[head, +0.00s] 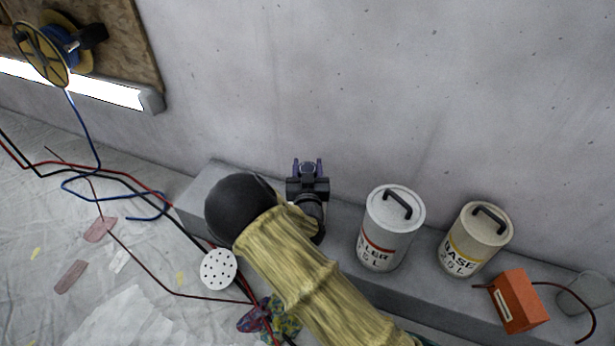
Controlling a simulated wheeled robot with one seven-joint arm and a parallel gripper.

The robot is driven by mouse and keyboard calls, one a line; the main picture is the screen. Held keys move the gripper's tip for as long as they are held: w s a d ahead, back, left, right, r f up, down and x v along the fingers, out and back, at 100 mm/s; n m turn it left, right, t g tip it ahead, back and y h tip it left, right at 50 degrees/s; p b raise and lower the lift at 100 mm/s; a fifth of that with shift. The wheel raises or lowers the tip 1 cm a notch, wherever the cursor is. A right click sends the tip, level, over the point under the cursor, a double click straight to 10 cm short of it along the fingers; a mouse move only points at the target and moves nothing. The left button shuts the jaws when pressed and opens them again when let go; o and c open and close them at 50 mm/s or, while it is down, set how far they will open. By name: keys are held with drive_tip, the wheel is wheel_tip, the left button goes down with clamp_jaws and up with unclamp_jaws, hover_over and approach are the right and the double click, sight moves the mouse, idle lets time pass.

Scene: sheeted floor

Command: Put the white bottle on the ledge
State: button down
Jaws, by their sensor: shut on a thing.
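My gripper (308,169) is over the grey ledge (208,192), close to the wall, and points away from the camera. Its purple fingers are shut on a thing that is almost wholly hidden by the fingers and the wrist. Only a small greyish-pale bit shows between the fingertips, so I cannot tell its shape or whether it is the white bottle. No white bottle shows clearly anywhere else. I cannot tell whether the held thing touches the ledge.
A white filler can (391,228) and a cream base can (475,240) stand on the ledge to the right. Beyond them are an orange box (518,301) and a grey cup-like thing (592,288). A perforated white disc (218,269) and cables lie left of my arm.

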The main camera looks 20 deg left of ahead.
wheel_tip(320, 180, down, 4)
drive_tip(key=shift+r+b, duration=0.25)
drive_tip(key=shift+b, duration=0.6)
drive_tip(key=c, duration=0.7)
unclamp_jaws()
drive_tip(key=shift+f, duration=0.2)
drive_tip(key=shift+r, duration=0.1)
drive_tip(key=shift+s+r, duration=0.1)
drive_tip(key=shift+s, duration=0.05)
drive_tip(key=p+v, duration=0.4)
drive_tip(key=v, duration=0.7)
drive_tip(key=shift+s+d+p, duration=0.1)
drive_tip(key=shift+s+p, duration=0.25)
